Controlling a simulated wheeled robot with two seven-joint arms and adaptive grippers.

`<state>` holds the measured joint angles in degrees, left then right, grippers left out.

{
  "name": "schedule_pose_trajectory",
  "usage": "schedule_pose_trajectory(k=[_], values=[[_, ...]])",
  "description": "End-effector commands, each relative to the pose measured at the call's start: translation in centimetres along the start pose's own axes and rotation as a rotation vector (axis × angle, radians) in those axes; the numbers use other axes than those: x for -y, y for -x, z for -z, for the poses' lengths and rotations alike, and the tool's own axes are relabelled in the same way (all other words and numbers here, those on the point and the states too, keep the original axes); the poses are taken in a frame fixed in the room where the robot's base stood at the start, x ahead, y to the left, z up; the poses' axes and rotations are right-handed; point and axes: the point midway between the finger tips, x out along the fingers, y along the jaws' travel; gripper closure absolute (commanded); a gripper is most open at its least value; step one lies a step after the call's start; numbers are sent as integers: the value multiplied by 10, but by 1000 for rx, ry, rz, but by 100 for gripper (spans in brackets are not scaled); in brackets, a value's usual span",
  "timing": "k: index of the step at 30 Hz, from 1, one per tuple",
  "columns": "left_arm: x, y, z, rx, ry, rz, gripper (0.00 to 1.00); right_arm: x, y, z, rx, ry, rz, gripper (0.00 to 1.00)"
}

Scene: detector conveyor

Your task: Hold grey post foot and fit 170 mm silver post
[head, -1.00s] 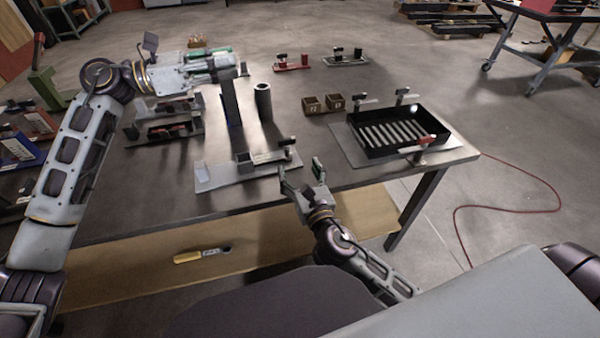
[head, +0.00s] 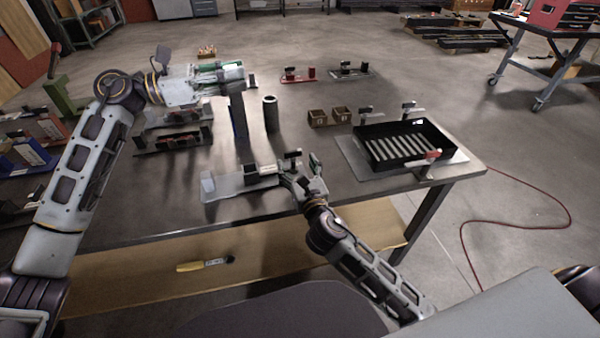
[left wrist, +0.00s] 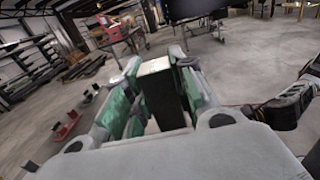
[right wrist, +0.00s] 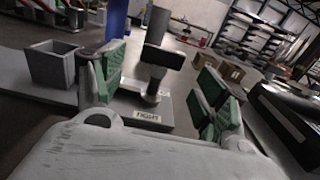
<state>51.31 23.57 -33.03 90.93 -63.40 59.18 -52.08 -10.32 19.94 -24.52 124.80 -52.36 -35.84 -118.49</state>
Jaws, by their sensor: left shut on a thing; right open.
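My left gripper (head: 238,82) is shut on an upright dark grey post (head: 238,112) above the table; its squared, tan-lit end shows between the green pads in the left wrist view (left wrist: 155,68). My right gripper (head: 302,172) is open and empty at the right end of a pale fixture plate (head: 225,187). The plate carries a small grey open-topped box (right wrist: 50,62) and a dark T-handled clamp (right wrist: 162,57), seen beyond and between the right fingers in the right wrist view. I cannot tell for sure which piece is the grey post foot.
A dark upright tube (head: 271,115) stands right of the held post. Two brown bins (head: 328,117) and a black slatted tray (head: 373,153) with clamps lie to the right. Red (head: 298,75) and grey fixtures stand behind. The table's front edge is close to the right gripper.

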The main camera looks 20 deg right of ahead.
Motion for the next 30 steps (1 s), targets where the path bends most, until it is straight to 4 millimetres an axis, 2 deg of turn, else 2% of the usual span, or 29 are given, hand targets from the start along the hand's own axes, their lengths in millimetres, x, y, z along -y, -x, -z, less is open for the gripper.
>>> schedule_pose_trajectory(k=[15,29,30], values=[[0,0,-1,1,-1,0,100,0,-41,0,0,1,1,27],[0,0,-1,1,-1,0,100,0,-47,0,0,0,0,27],[0,0,-1,1,-1,0,100,0,-47,0,0,0,0,29]])
